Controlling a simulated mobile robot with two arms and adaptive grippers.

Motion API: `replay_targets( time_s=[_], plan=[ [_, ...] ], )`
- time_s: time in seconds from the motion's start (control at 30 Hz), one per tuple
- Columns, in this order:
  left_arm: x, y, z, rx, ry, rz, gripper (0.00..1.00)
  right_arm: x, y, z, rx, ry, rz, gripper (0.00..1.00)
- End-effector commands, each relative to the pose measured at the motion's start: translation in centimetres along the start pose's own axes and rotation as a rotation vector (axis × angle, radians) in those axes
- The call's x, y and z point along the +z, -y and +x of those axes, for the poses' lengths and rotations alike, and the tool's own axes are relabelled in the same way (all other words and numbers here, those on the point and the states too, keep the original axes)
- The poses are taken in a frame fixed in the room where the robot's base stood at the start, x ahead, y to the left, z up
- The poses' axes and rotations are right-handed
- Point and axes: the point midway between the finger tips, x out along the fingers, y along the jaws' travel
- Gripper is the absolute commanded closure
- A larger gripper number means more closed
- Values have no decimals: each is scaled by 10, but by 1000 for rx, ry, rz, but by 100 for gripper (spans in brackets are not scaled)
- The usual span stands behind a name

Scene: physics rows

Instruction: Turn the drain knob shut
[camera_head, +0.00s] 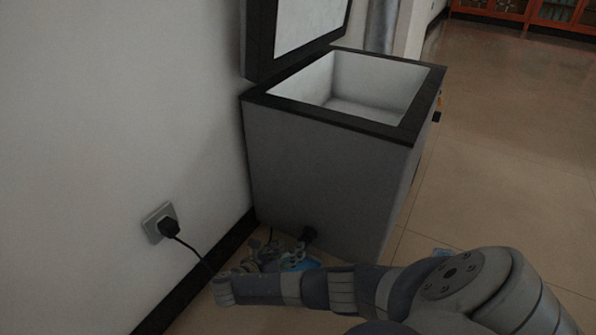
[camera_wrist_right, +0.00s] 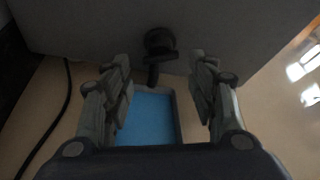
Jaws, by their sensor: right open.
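The drain knob (camera_head: 309,234) is a small black part low on the side of the grey chest freezer (camera_head: 310,180). In the right wrist view the knob (camera_wrist_right: 159,42) is round and dark, with a short spout below it. My right gripper (camera_head: 282,248) is low beside the freezer. In the right wrist view its two fingers (camera_wrist_right: 163,75) are apart, with the knob beyond them and between them, not gripped. A blue tray (camera_wrist_right: 150,118) lies on the floor under the spout, partly hidden by the gripper. My left gripper is out of view.
The freezer lid (camera_head: 296,30) stands open. A wall socket (camera_head: 158,223) with a black plug is on the left wall, and its cable (camera_head: 195,252) runs down toward the floor by my right gripper. The tiled floor (camera_head: 510,150) at the right is clear.

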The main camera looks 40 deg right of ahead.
Motion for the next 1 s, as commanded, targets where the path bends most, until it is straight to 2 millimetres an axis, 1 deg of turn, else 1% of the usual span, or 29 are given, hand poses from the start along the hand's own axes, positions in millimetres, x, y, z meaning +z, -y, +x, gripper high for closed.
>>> replay_targets(
  time_s=[0.03, 0.1, 0.2, 0.33, 0.57, 0.67, 0.7, 0.77, 0.8, 0.87, 1.0],
  plan=[
    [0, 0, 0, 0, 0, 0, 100, -1, 0, -10, 3, -1, 0, 47],
    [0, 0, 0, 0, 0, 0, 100, -1, -1, -20, 3, -1, -1, 47],
    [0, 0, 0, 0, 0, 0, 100, -1, 0, -30, 0, -1, -2, 47],
    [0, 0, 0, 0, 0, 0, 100, 0, 0, -36, 0, -1, -2, 47],
    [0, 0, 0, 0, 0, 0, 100, 0, 0, -36, 0, 0, -2, 47],
    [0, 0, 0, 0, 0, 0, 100, 0, 0, -36, 0, 0, 9, 67],
    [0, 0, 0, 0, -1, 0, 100, 0, -2, -37, 1, 1, 29, 76],
    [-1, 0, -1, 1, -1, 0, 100, 1, -4, -38, 3, 5, 85, 90],
    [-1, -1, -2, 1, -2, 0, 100, 2, -7, -39, 4, 8, 141, 99],
    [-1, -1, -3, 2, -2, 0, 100, 5, -12, -42, 9, 14, 253, 100],
    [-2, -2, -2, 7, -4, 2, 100, 12, -27, -50, 28, 30, 593, 100]
  ],
)
